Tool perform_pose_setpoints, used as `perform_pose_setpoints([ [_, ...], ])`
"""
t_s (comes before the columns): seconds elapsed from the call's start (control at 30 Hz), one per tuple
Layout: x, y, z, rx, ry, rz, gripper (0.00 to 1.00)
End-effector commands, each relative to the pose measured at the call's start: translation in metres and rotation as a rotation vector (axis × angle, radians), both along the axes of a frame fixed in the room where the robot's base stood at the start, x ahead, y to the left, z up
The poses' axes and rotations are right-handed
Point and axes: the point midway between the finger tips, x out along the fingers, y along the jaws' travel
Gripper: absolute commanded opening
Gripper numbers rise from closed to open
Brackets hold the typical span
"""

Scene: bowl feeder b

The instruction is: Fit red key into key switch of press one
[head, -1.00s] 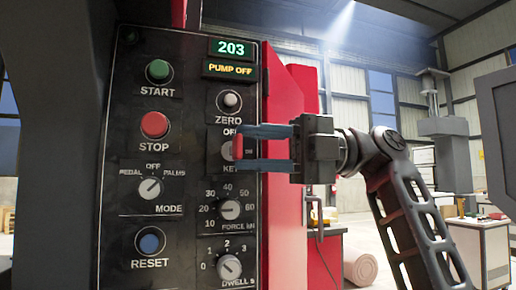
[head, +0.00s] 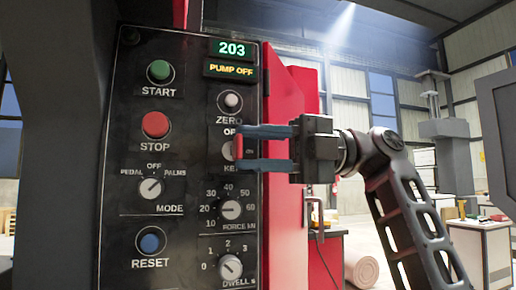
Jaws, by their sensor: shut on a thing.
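My gripper (head: 240,147) reaches in from the right at the black control panel (head: 118,200). Its two blue fingers are shut on the red key (head: 238,147), of which a small red part shows between the fingertips. The key is at the key switch (head: 228,150), whose labels "OFF" and "KEY" are partly covered by the fingers. I cannot tell how deep the key sits in the switch, as the fingers hide the slot.
The panel bears a green start button (head: 159,71), a red stop button (head: 155,125), a zero button (head: 231,99), a mode knob (head: 151,187), a blue reset button (head: 150,241) and force (head: 230,209) and dwell (head: 230,266) knobs. The display (head: 231,69) reads "PUMP OFF". A red cabinet side (head: 290,220) stands right of it.

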Motion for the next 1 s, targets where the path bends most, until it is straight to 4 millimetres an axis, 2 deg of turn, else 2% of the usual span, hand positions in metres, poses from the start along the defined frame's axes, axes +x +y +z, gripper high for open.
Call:
perform_pose_setpoints([
  [1.0,0.0049,0.0017,-0.0001,0.000,0.000,0.000,0.06],
])
